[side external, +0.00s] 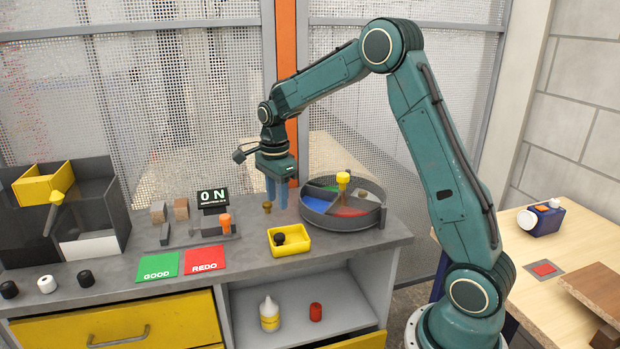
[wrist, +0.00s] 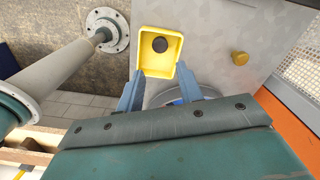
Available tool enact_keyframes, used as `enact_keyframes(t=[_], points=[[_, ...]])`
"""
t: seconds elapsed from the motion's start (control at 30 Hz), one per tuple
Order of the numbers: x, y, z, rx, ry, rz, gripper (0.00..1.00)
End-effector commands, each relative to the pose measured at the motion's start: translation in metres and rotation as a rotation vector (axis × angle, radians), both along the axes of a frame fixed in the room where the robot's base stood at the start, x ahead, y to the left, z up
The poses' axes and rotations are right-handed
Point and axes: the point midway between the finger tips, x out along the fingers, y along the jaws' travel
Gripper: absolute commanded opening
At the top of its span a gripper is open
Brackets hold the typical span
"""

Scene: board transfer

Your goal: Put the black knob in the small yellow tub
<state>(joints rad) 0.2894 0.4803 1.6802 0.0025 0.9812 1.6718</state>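The small yellow tub (side external: 289,250) stands on the grey bench near its front edge. A black knob (side external: 279,239) lies inside it. The wrist view also shows the tub (wrist: 141,45) with the black knob (wrist: 160,44) on its floor. My gripper (side external: 277,203) hangs above the bench, behind and above the tub. Its blue fingers are apart in the wrist view (wrist: 159,83), with nothing between them. The knob is not touched by the fingers.
A round divided tray (side external: 372,218) stands right of the tub, with a yellow knob (side external: 343,178) above it. A brass knob (side external: 267,206) stands behind the tub. Other black (side external: 85,278) and white (side external: 47,284) knobs line the front left. Green and red cards (side external: 204,260) lie left.

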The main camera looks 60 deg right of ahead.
Motion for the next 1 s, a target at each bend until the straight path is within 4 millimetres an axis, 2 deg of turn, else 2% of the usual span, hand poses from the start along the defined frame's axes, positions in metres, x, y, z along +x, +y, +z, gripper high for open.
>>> enact_keyframes(t=[0.27, 0.47, 0.67, 1.0], points=[[-0.001, 0.001, 0.002, -0.001, -0.003, 0.012, 0.36], [-0.01, 0.011, 0.02, -0.01, -0.028, 0.107, 0.36], [-0.034, 0.032, 0.054, -0.032, -0.078, 0.314, 0.36], [-0.094, 0.071, 0.106, -0.104, -0.169, 0.753, 0.36]])
